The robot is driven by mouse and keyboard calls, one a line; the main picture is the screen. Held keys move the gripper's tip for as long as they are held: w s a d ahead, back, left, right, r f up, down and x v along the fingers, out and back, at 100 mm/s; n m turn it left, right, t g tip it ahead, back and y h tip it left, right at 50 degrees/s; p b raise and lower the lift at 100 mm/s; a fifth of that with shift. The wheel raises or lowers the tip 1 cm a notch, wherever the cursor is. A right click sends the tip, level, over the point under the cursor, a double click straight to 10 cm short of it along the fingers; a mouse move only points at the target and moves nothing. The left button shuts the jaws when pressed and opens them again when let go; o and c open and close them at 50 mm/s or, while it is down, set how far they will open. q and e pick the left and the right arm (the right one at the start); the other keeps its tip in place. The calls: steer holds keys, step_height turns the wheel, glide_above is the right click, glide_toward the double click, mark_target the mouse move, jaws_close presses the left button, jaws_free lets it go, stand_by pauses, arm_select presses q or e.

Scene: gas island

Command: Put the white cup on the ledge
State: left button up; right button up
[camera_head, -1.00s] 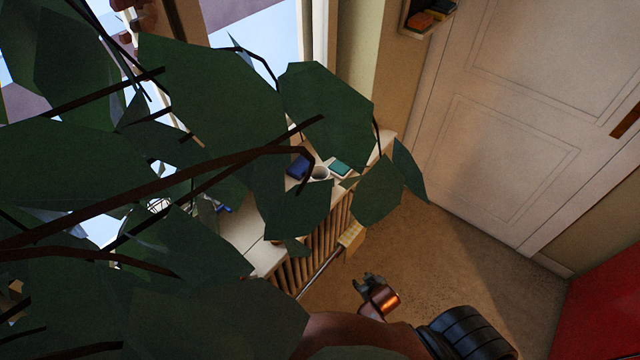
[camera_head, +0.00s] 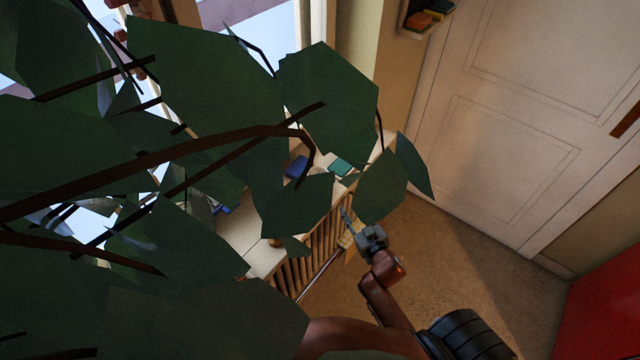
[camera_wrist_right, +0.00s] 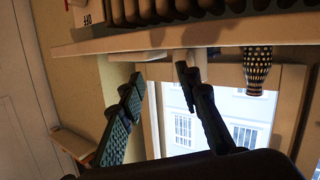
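The white cup (camera_head: 318,170) stands on the pale shelf (camera_head: 266,258) above the radiator in the head view, between a blue item and a teal item, mostly hidden by a leaf. In the upside-down right wrist view, a pale shape (camera_wrist_right: 178,56) at the shelf edge looks like the cup, partly behind one finger. My right gripper (camera_head: 356,222) is in front of the radiator, short of the cup. Its fingers (camera_wrist_right: 161,75) are apart with nothing held. I cannot tell which surface is the ledge; a small wall shelf (camera_head: 404,22) is at the top. My left gripper is not in view.
Large plant leaves (camera_head: 200,80) cover much of the head view's left side. A blue item (camera_head: 296,166) and a teal item (camera_head: 340,166) lie near the cup. A patterned vase (camera_wrist_right: 257,70) stands farther along the shelf. Open floor (camera_head: 450,270) lies right of the radiator.

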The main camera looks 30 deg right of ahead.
mark_target(329, 190)
steer(key=w+a+t, duration=0.1)
steer(key=w, duration=0.2)
steer(key=w+a+r+n+y, duration=0.1)
steer(key=w, duration=0.3)
steer(key=w+a+r+t+y, duration=0.1)
steer(key=w, duration=0.3)
steer(key=shift+w+a+r+n+t, duration=0.1)
steer(key=shift+a+n+t, duration=0.1)
steer(key=shift+n+t, duration=0.15)
jaws_close()
steer(key=shift+r, duration=0.1)
